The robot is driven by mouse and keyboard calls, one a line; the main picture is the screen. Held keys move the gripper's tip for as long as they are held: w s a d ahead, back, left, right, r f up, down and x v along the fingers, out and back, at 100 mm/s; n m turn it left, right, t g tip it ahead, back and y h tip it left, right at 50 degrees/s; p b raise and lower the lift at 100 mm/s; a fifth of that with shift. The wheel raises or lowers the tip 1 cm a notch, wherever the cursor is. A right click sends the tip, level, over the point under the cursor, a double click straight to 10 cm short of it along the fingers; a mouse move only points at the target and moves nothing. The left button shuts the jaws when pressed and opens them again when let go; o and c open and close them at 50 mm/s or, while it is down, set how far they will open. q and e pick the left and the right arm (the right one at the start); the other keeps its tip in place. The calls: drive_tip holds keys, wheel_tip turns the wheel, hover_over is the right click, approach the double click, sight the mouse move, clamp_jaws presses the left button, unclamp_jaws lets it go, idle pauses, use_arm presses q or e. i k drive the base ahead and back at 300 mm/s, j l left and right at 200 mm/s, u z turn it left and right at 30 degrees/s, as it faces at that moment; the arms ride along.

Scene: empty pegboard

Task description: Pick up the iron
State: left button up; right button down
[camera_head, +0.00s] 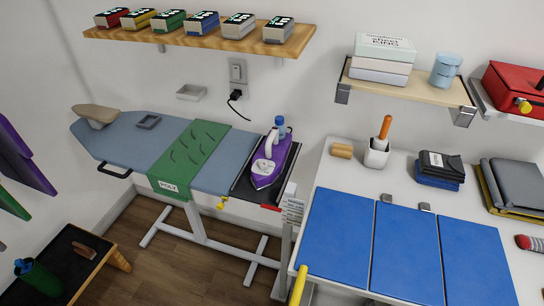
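A blue cap or bottle shape (280,124) shows at the iron's far end. Nothing holds the iron. Neither of my grippers can be made out in the head view.
A green cloth (193,153) marked POLY hangs over the board. A wooden shelf (190,38) with boxes hangs above the board.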

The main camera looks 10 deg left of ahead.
sight(275, 148)
drive_tip(key=i+j+z, duration=0.1)
drive_tip(key=j+z, duration=0.3)
drive_tip(key=j, duration=0.35)
drive_tip(key=j+z, duration=0.35)
drive_tip(key=j, duration=0.4)
